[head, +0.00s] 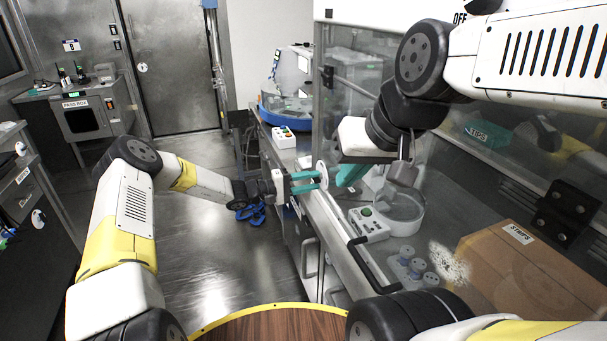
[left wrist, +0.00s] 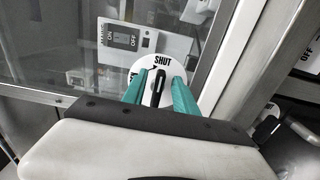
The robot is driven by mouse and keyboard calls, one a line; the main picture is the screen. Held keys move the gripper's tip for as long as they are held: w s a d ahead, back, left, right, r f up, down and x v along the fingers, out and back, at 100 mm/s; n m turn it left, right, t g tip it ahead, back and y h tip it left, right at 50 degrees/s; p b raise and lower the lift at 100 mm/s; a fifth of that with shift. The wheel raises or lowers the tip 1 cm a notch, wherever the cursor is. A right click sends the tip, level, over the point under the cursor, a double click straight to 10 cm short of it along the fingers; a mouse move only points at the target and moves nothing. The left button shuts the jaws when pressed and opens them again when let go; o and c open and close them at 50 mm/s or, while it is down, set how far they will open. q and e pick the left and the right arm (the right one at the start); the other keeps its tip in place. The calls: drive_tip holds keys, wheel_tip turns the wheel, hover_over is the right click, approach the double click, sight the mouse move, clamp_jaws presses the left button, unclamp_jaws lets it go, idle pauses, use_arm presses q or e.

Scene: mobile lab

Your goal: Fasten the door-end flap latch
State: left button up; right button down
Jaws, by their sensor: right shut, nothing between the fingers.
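The flap latch is a white disc (left wrist: 164,71) marked SHUT with a black upright handle (left wrist: 158,87), in the left wrist view. The disc shows nearly edge-on in the head view (head: 322,174). My left gripper (head: 318,181) is at the disc with its teal fingers apart. In the left wrist view the fingers (left wrist: 162,78) stand on either side of the handle, with a gap visible on its right. The disc's lower part is hidden by the fingers and gripper body. My right gripper (head: 345,181) is shut and empty, just right of the disc.
A clear-walled enclosure fills the right side, holding a STRIPS carton (head: 520,265), a round white device (head: 400,212) and a control box (head: 369,223). An ON/OFF switch panel (left wrist: 128,40) is behind glass near the latch. The floor at left is open.

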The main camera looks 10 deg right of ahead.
use_arm(q)
drive_tip(key=shift+a, duration=0.1)
drive_tip(key=s+a, duration=0.1)
drive_tip(key=a, duration=0.6)
drive_tip(key=shift+s+a, duration=0.2)
drive_tip(key=shift+s, duration=0.05)
drive_tip(key=s+a+r+m+g+y, duration=0.2)
drive_tip(key=s+r+y, duration=0.2)
drive_tip(key=s+r, duration=0.35)
drive_tip(key=s+a+r+m+g+y, duration=0.2)
drive_tip(key=s+a+r+m+y, duration=0.15)
drive_tip(key=s+r, duration=0.35)
drive_tip(key=s+a+r+n+t+y, duration=0.1)
drive_tip(key=s+a+r+t+y, duration=0.1)
drive_tip(key=s+a, duration=0.3)
drive_tip(key=s+a+r+n+t+y, duration=0.1)
drive_tip(key=s+a+r+t+y, duration=0.1)
drive_tip(key=s+a+r, duration=0.3)
drive_tip(key=s+a+r+n+t+y, duration=0.1)
drive_tip(key=s+a+r+y, duration=0.3)
drive_tip(key=s, duration=0.6)
drive_tip(key=shift+s+a+t, duration=0.4)
drive_tip(key=shift+a+t, duration=0.3)
drive_tip(key=shift+t, duration=0.2)
